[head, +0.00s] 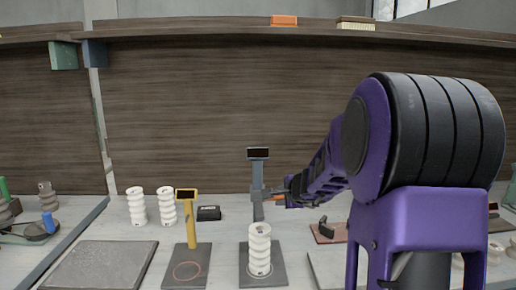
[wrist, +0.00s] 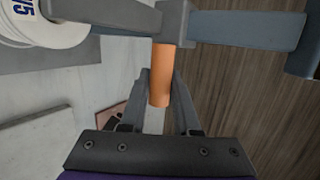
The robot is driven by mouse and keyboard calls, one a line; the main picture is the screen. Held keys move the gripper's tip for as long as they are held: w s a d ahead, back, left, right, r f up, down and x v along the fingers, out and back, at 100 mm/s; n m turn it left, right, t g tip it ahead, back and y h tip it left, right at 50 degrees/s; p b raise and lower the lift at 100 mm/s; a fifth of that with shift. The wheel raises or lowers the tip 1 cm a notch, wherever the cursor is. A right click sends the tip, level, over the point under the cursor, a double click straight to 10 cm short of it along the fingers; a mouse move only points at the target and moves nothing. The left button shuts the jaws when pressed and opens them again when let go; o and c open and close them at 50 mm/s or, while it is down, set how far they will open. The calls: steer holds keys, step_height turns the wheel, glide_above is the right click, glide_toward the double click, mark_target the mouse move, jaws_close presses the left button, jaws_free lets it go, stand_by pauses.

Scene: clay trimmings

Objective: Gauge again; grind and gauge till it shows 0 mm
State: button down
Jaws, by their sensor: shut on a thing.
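A grey gauge stand (head: 257,180) with a small dark display (head: 258,153) stands mid-table; no number on the display can be read. A white ribbed piece (head: 260,252) stands upright on its base plate. In the wrist view the piece's end (wrist: 45,20) shows top left with dark lettering, beside a grey gauge arm (wrist: 110,14). My gripper (head: 284,196) is at the right side of the post. In the wrist view my gripper (wrist: 160,78) is shut on the gauge's orange handle (wrist: 161,75). Whether the gauge arm touches the piece cannot be told.
A yellow stand (head: 191,220) with a red ring on its plate is left of the gauge. Two white ribbed pieces (head: 166,205) and a small black box (head: 208,213) stand behind. A bare grey slab (head: 100,265) lies front left. My arm hides the right side.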

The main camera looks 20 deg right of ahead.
steer(key=shift+r+p, duration=2)
steer(key=shift+r, duration=0.85)
jaws_free()
steer(key=shift+f, duration=0.1)
steer(key=p+v, duration=0.1)
steer(key=v, duration=0.7)
steer(key=shift+p, duration=0.35)
